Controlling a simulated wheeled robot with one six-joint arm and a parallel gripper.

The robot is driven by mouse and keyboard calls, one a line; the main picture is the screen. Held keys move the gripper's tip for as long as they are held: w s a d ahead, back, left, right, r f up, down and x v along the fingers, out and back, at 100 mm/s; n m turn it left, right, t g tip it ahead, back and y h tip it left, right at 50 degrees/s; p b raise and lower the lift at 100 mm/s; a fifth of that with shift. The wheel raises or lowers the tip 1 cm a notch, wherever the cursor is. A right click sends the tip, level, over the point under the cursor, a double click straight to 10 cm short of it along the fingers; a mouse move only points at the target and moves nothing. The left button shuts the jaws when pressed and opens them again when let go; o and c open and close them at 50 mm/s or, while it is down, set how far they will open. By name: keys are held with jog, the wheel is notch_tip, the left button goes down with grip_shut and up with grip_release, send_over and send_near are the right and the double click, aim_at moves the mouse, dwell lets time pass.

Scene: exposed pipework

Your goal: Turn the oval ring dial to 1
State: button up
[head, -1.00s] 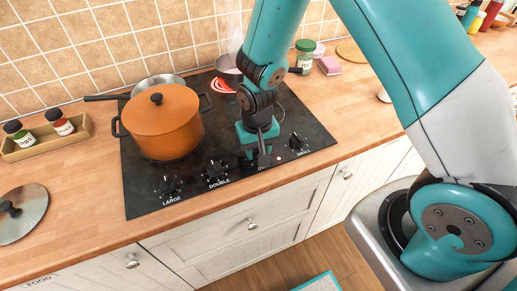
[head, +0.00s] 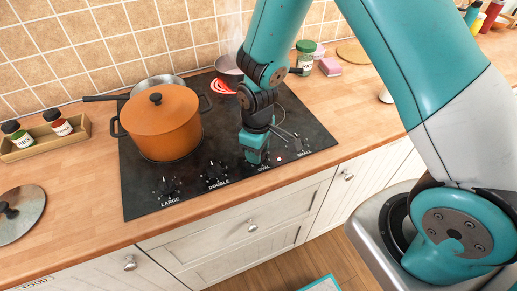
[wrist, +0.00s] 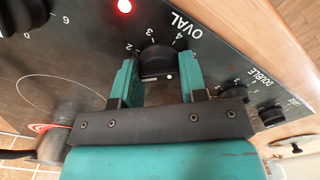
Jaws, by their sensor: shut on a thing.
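The oval ring dial (wrist: 158,58) is a black knob by the white word OVAL in the wrist view. Numbers 2, 3 and 4 show around its far side; I cannot see a 1. A small white dot and a pale line show on the dial's near side, between the fingers. My gripper (wrist: 158,77) has one teal finger on each side of the dial and is shut on it. In the head view my gripper (head: 254,156) is down at the hob's front edge and hides the dial; the OVAL label shows just below it.
The black hob (head: 140,197) also has a LARGE knob (head: 167,186), a DOUBLE knob (head: 216,172) and a SMALL knob (head: 297,144). A red light (wrist: 124,6) glows beside the oval dial. An orange pot (head: 165,125) and a saucepan (head: 229,68) stand behind.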

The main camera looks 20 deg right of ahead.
jog(key=shift+n, duration=0.4)
jog(key=o, duration=0.9)
notch_tip(320, 180, up, 18)
jog(key=shift+f+b, duration=0.25)
jog(key=shift+b, duration=0.6)
jog(key=s+a+r+y, duration=0.1)
jog(key=s+r, duration=0.1)
jog(key=s, duration=0.4)
jog(key=s+a+r+m+y, duration=0.1)
jog(key=s+r, duration=0.2)
jog(key=s, duration=0.3)
jog(key=s+a+r+m+y, duration=0.1)
jog(key=s+a+r+y, duration=0.1)
jog(key=s, duration=0.4)
jog(key=shift+s+r, duration=0.15)
jog(key=shift+s, duration=0.05)
